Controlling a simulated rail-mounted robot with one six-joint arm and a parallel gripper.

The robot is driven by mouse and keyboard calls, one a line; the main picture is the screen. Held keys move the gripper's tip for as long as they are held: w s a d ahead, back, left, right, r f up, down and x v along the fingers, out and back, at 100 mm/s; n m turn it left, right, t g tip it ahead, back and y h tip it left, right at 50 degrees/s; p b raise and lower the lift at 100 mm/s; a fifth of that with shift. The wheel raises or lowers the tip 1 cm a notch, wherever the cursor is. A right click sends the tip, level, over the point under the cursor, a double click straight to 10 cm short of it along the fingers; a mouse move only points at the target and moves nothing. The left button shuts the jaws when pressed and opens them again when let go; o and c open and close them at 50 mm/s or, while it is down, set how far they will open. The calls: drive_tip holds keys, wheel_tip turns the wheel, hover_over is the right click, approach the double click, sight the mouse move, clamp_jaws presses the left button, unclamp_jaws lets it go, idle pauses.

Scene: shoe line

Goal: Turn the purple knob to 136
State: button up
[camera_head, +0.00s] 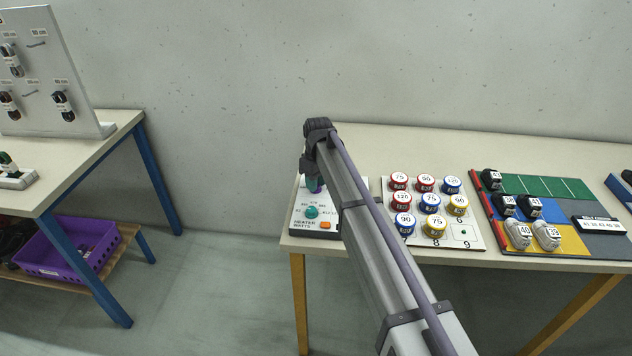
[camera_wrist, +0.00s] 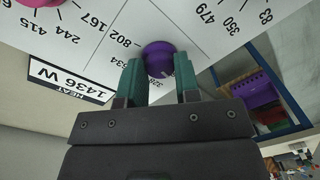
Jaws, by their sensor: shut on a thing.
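The purple knob (camera_wrist: 158,55) sits on a white panel with printed numbers around it, including 802 and 334. My gripper (camera_wrist: 159,72) has its two green-padded fingers on either side of the knob, shut on it. In the head view a bit of the purple knob (camera_head: 315,187) shows below my gripper (camera_head: 311,178), at the back of the white heater panel (camera_head: 299,222). The pointer and the exact setting of the knob are too hidden to read. A display (camera_wrist: 68,81) by the panel's edge reads 1436 W.
A pink knob (camera_wrist: 38,2) shows at the wrist view's top left. A teal knob (camera_head: 311,212) and an orange button (camera_head: 326,225) are on the heater panel. Right of it stands a board (camera_head: 469,245) with numbered tins. A purple crate (camera_head: 60,255) sits under the left table.

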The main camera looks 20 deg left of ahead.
idle(0.3)
drive_tip(key=o, duration=0.9)
drive_tip(key=shift+o, duration=0.2)
drive_tip(key=shift+r, duration=0.1)
wheel_tip(320, 180, up, 11)
drive_tip(key=p, duration=1.1)
drive_tip(key=shift+w, duration=0.25)
drive_tip(key=shift+f, duration=0.2)
